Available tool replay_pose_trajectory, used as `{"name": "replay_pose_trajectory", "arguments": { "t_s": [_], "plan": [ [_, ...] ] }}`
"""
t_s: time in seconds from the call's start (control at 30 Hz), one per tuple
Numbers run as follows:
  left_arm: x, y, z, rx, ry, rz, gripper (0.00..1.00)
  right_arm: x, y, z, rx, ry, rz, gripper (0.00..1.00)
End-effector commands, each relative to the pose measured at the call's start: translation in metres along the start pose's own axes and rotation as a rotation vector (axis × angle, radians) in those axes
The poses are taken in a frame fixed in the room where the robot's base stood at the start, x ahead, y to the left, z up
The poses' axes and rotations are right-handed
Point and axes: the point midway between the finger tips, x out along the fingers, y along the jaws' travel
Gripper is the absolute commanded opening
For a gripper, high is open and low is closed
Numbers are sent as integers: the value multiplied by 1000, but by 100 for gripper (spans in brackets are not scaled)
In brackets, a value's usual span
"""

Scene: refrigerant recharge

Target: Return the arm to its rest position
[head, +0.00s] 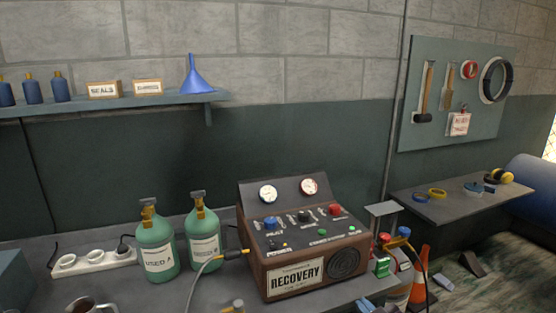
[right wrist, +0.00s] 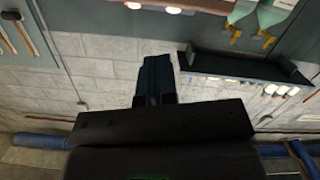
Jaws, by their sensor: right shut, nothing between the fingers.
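My right gripper (right wrist: 157,75) shows in the right wrist view as dark fingers closed together, with nothing between them. That view looks upside down, with the fingers against the grey block wall and no object touching them. In the head view I cannot clearly make out the right gripper. My left gripper is in neither view. The brown recovery machine (head: 300,240) stands on the bench with two gauges on top and a grey hose (head: 207,266) with a yellow fitting at its left side.
Two green cylinders (head: 158,250) (head: 204,222) and a power strip (head: 95,262) stand left of the machine. A wall shelf (head: 120,101) holds bottles, boxes and a blue funnel (head: 194,75). At right are a tool board (head: 455,60), a side table (head: 440,205) and an orange cone (head: 420,275).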

Motion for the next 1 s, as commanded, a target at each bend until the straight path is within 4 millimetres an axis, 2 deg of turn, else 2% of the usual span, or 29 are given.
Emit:
{"name": "replay_pose_trajectory", "arguments": {
  "t_s": [0.03,0.27,0.4,0.5,0.6,0.7,0.83,1.0],
  "plan": [
    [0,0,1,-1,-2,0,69,-15,-1,19,35,-31,26,0],
    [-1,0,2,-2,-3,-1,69,-84,-5,96,148,-187,142,0],
    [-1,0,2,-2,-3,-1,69,-134,-15,142,225,-298,198,0],
    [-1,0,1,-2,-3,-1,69,-167,-26,169,269,-371,225,0],
    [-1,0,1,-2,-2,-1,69,-192,-39,187,299,-426,234,0],
    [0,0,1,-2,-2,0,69,-208,-47,197,312,-460,237,0],
    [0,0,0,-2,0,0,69,-216,-50,202,315,-477,237,0],
    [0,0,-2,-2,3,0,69,-216,-50,203,314,-478,237,0]
  ]
}}
